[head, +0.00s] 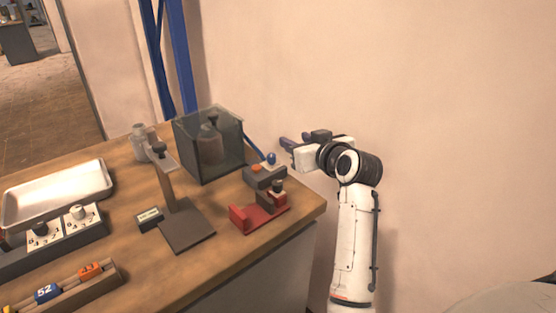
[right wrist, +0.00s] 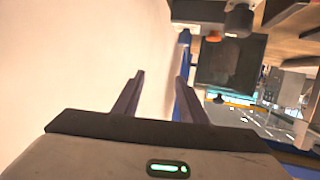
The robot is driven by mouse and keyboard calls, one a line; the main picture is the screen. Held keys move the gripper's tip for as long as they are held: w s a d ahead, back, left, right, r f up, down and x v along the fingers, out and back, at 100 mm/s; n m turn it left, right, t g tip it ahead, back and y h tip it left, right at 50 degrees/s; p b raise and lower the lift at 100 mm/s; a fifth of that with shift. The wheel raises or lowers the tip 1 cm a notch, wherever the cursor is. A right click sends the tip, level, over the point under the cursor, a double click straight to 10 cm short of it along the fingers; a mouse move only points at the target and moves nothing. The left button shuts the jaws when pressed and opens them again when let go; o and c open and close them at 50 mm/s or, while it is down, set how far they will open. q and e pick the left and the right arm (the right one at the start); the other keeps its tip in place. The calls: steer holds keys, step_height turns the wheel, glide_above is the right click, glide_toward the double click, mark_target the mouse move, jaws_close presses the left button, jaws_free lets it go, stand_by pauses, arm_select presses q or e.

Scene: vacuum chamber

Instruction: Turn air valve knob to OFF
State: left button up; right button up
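A grey block (head: 264,178) stands near the right end of the table. It carries a blue knob (head: 271,158) and an orange part (head: 257,168); which of these is the air valve knob, and any OFF mark, I cannot tell. A blue hose (head: 253,146) runs from it toward the dark clear-walled chamber (head: 209,147), which also shows in the right wrist view (right wrist: 230,62). My right gripper (head: 294,139) is open and empty, behind and right of the blue knob, apart from it. Its two fingers (right wrist: 157,78) show spread in the wrist view. My left gripper is not in view.
A red stand (head: 246,219) sits at the table's front right. A grey stand (head: 187,229), a white tray (head: 55,191) and a box with two dials (head: 62,236) lie left. The wall (head: 440,110) is close behind my right gripper.

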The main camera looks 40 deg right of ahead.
mark_target(273, 156)
steer(key=a+f, duration=0.4)
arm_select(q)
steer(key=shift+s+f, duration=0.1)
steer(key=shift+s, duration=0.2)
arm_select(e)
steer(key=shift+n+g+y, duration=0.3)
steer(key=shift+y, duration=0.1)
steer(key=x, duration=0.9)
steer(key=shift+w+d+f, duration=0.1)
steer(key=shift+d+f, duration=0.15)
steer(key=shift+f, duration=0.1)
steer(key=shift+c, duration=0.4)
jaws_close()
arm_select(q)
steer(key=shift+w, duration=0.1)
